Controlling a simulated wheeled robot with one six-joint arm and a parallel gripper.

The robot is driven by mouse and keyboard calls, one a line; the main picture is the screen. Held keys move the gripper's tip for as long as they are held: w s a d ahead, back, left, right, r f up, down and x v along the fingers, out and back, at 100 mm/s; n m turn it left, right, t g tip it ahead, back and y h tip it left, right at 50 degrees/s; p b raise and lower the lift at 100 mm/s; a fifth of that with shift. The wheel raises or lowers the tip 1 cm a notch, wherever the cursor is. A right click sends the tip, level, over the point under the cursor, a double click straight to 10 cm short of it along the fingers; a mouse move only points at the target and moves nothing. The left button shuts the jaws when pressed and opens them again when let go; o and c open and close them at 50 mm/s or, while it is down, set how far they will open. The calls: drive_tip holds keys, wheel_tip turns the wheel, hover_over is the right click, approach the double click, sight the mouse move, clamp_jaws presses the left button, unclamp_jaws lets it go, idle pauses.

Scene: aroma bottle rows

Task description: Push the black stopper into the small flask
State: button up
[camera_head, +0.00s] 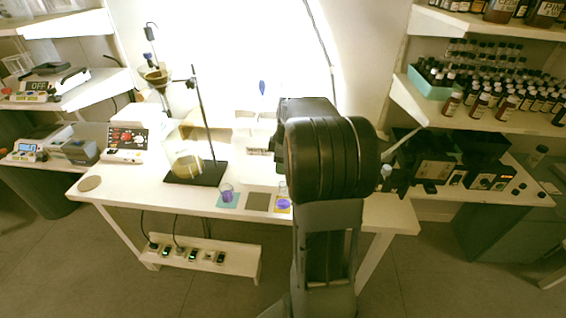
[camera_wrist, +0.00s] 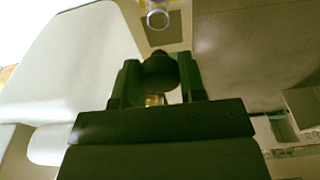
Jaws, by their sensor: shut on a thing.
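In the wrist view my gripper (camera_wrist: 159,80) is shut on the black stopper (camera_wrist: 160,68), a dark rounded piece between the two fingers. A round glass rim, seemingly the small flask (camera_wrist: 158,18), shows beyond it at the top of the wrist view. The stopper looks apart from this rim; the height between them is hard to judge. In the head view a small glass vessel with purple liquid (camera_head: 283,203) stands on a yellow mat close to my arm, probably the same flask. My gripper is hidden behind my arm in the head view.
Another glass with purple liquid (camera_head: 227,195) stands on a teal mat. A bare grey-brown mat (camera_head: 257,201) lies between the two. A stand (camera_head: 203,120) with a large flask (camera_head: 186,165) is to the left. Shelves of bottles (camera_head: 490,95) are at the right.

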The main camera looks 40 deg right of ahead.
drive_tip(key=shift+f+b, duration=1.4)
drive_tip(key=shift+f, duration=0.85)
drive_tip(key=shift+f+b, duration=0.8)
drive_tip(key=shift+f, duration=0.65)
drive_tip(key=o, duration=1)
drive_tip(key=r, duration=0.4)
drive_tip(key=r+p, duration=0.1)
drive_tip(key=r, duration=0.4)
drive_tip(key=s+d+r+p, duration=0.1)
drive_tip(key=r, duration=0.3)
drive_tip(key=shift+s+d+r, duration=0.1)
drive_tip(key=shift+r, duration=0.3)
